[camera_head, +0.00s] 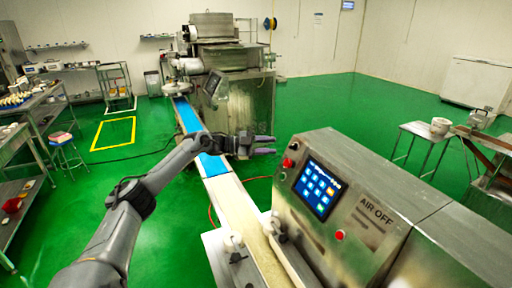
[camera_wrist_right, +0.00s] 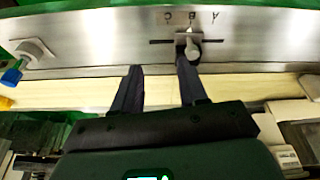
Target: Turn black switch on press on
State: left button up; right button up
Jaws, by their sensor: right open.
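The press (camera_head: 375,215) is a metal cabinet at the right front of the head view. In the right wrist view, a dark, roughly round switch (camera_wrist_right: 193,50) with a metal piece sits on a slotted steel panel (camera_wrist_right: 100,40) below the letters A, B and C. My right gripper (camera_wrist_right: 159,66) is open and empty, with its right fingertip just below the switch; I cannot tell if they touch. My left gripper (camera_head: 274,145) is held out near the press's far left corner, its two fingers apart and nothing between them. My right gripper is not visible in the head view.
The press carries a lit touchscreen (camera_head: 319,187), a red button (camera_head: 340,235) and an "AIR OFF" label. A pale conveyor belt (camera_head: 238,211) runs along its left side, with a blue belt (camera_head: 187,118) farther back.

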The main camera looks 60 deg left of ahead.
pick_arm(q)
jog(key=shift+v, duration=2.15)
pick_arm(e)
jog(key=shift+d, duration=0.15)
pick_arm(q)
jog(key=shift+r, duration=0.15)
pick_arm(e)
jog(key=shift+r, duration=0.15)
